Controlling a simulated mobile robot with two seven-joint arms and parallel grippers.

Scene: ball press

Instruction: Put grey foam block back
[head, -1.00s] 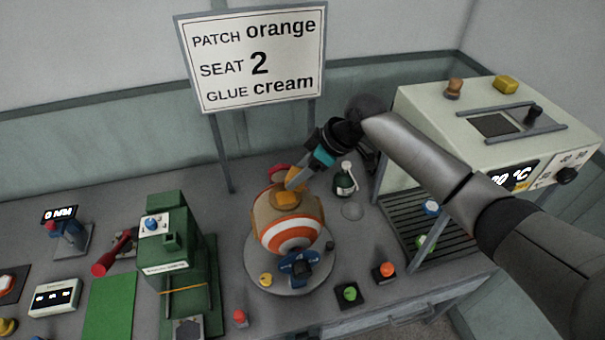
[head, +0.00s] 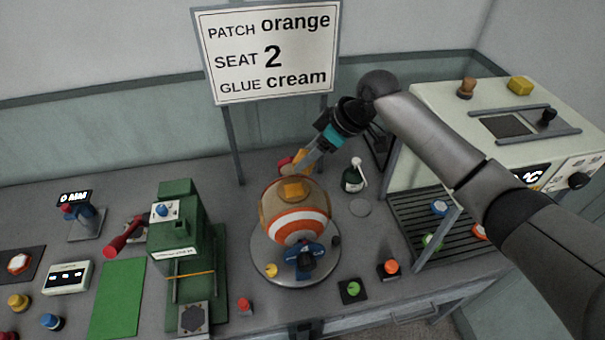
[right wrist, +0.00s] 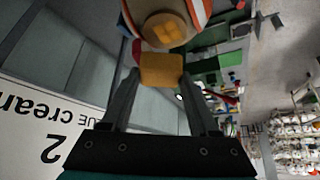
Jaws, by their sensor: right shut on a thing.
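My right gripper (head: 303,160) is above and just behind the ball (head: 297,222). It is shut on a small orange-yellow block (right wrist: 162,70), which shows between the two fingertips in the right wrist view. I see no grey block; the held one looks orange-yellow. The ball is tan, white and orange and sits on a round grey stand (head: 268,262). An orange patch (head: 293,190) lies on its top, apart from the held block in the head view. My left gripper is out of view.
A sign (head: 268,55) stands behind the ball. A cream oven (head: 480,120) with a rack (head: 445,230) is at the right. A green mat (head: 117,298) lies front left.

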